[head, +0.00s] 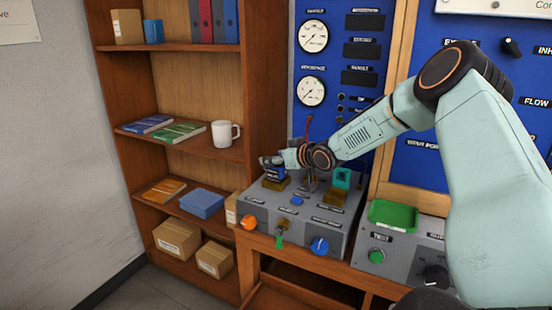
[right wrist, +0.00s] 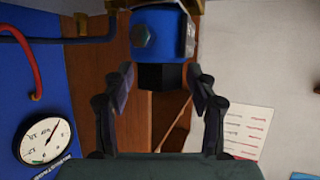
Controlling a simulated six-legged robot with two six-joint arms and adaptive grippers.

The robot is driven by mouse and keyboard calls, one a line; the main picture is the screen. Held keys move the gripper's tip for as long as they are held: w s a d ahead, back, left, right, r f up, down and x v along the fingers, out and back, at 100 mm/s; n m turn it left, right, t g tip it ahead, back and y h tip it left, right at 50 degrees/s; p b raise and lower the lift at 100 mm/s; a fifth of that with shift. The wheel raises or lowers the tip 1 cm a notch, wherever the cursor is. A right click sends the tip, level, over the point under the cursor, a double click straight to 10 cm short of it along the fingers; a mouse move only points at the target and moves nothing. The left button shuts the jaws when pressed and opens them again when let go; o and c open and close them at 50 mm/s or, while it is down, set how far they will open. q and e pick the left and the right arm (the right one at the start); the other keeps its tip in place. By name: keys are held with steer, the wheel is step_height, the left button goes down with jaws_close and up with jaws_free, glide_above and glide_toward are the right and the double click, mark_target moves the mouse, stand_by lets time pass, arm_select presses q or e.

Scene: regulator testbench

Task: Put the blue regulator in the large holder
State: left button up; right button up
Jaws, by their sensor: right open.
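The blue regulator (head: 274,173), with a dark label band, stands at the back left of the grey bench unit. A brass-coloured holder (head: 276,184) shows right beneath it. My right gripper (head: 272,160) is at its top. In the right wrist view the blue regulator (right wrist: 160,35) lies ahead between the fingers of my open right gripper (right wrist: 160,73), with its black end nearest the palm. Whether the fingers touch it I cannot tell. Another brass-coloured holder (head: 334,199) is to the right, by a teal regulator (head: 342,178). Which holder is large is unclear. My left gripper is not in view.
The bench unit (head: 262,218) carries an orange knob (head: 249,223), a blue knob (head: 320,246) and a green-handled valve (head: 280,240). A green tray (head: 393,214) sits on the right unit. A blue gauge panel (head: 340,60) rises behind. A shelf (head: 180,150) stands left.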

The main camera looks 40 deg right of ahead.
steer(key=shift+r, duration=0.15)
steer(key=shift+s+d+r+p, duration=0.25)
steer(key=shift+s+p, duration=0.1)
steer(key=shift+s, duration=0.1)
steer(key=p+v, duration=1.1)
steer(key=p, duration=0.3)
steer(key=s+a+f+g+y, duration=0.1)
steer(key=s+a+f+g, duration=0.4)
steer(key=a, duration=0.6)
steer(key=s+a+f+g+y, duration=0.1)
steer(key=s+a+f+g, duration=0.1)
steer(key=s+a+f, duration=0.75)
steer(key=s+a+f+g, duration=0.1)
steer(key=s+a+g, duration=0.1)
steer(key=s, duration=0.5)
steer(key=s+a+f+g+h, duration=0.1)
steer(key=s+a+f+g, duration=0.1)
steer(key=s+a, duration=0.2)
steer(key=s+a+f+g, duration=0.2)
steer(key=s+a, duration=0.1)
steer(key=s, duration=0.7)
steer(key=shift+h, duration=0.4)
